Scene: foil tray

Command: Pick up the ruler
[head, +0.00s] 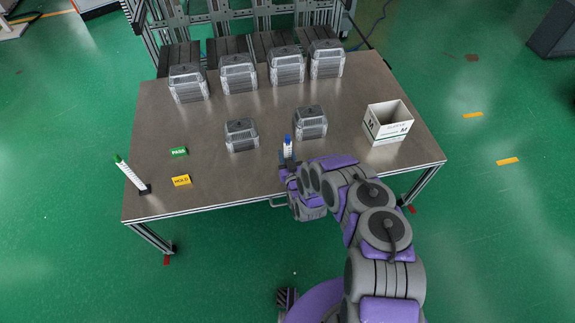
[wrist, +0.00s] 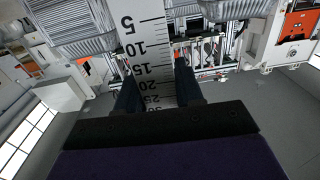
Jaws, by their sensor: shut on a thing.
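A white ruler (wrist: 146,45) with black marks and numbers stands between the two dark fingers of my gripper (wrist: 158,82) in the wrist view. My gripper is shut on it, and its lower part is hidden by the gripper. In the head view the ruler (head: 288,149) shows as a short white strip with a blue top, at the table's front edge. My gripper (head: 288,172) is just below it there, partly hidden by my arm. A second white ruler-like strip (head: 131,175) with a green top leans at the table's left edge, apart from my gripper.
The metal table (head: 225,185) carries several foil-covered trays at the back and two nearer ones (head: 241,135) (head: 311,122) close to the held ruler. A white box (head: 387,130) stands at right. A green sign (head: 179,152) and a yellow sign (head: 181,180) lie at left.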

